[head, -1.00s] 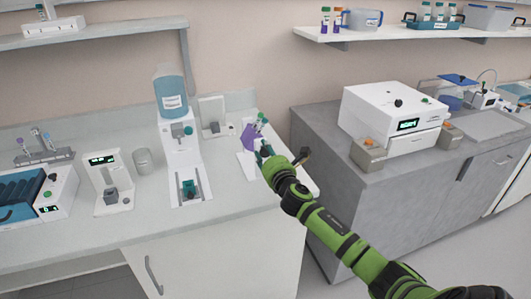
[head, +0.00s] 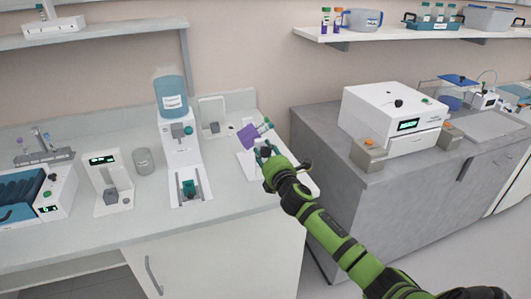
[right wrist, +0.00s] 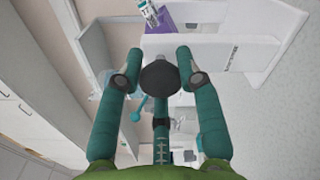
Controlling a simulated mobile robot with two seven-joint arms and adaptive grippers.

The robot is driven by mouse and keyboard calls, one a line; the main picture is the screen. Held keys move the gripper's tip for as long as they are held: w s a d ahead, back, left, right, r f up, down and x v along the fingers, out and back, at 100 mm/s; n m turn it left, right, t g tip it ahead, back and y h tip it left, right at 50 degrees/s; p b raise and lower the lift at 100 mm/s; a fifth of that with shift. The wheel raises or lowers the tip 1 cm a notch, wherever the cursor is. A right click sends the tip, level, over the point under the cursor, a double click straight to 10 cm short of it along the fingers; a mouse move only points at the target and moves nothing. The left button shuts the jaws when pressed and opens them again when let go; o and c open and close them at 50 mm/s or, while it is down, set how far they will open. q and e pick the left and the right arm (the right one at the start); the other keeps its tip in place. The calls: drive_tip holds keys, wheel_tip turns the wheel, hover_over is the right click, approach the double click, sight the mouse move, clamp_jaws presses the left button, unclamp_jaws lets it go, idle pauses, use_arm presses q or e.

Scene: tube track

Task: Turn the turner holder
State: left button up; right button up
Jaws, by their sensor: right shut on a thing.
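The turner is a white device (head: 246,166) at the right end of the left counter. Its purple holder (head: 247,137) is tilted, with capped tubes (head: 265,127) leaning out to the right. My right gripper (head: 264,151) is at the front of the device. In the right wrist view, its teal fingers (right wrist: 159,72) are closed on both sides of a round black knob (right wrist: 160,78). The white body (right wrist: 225,52) is behind the knob, and part of the purple holder (right wrist: 184,12) shows at the top edge. My left gripper is not in view.
A dispenser with a blue bottle (head: 171,97) stands to the left of the turner, with a small white device (head: 211,115) behind. A grey cup (head: 142,161) is farther left.

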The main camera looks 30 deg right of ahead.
drive_tip(key=shift+d+r+m, duration=0.15)
drive_tip(key=shift+r+m, duration=0.05)
drive_tip(key=shift+m, duration=0.9)
drive_tip(key=shift+d+r+m, duration=0.1)
drive_tip(key=shift+r+m, duration=0.05)
drive_tip(key=shift+m, duration=0.95)
drive_tip(key=shift+f+m, duration=0.2)
drive_tip(key=shift+m, duration=2.4)
drive_tip(key=shift+f+m+p, duration=0.2)
drive_tip(key=shift+m+p, duration=0.2)
drive_tip(key=shift+m, duration=2.3)
drive_tip(key=shift+a+f+m, duration=0.1)
drive_tip(key=shift+f+m, duration=0.1)
drive_tip(key=shift+m, duration=1.2)
drive_tip(key=shift+s+a+f+m, duration=0.1)
drive_tip(key=shift+f+m, duration=0.1)
drive_tip(key=shift+m, duration=0.2)
drive_tip(key=o, duration=1.2)
drive_tip(key=shift+c, duration=0.2)
drive_tip(key=shift+r, duration=0.1)
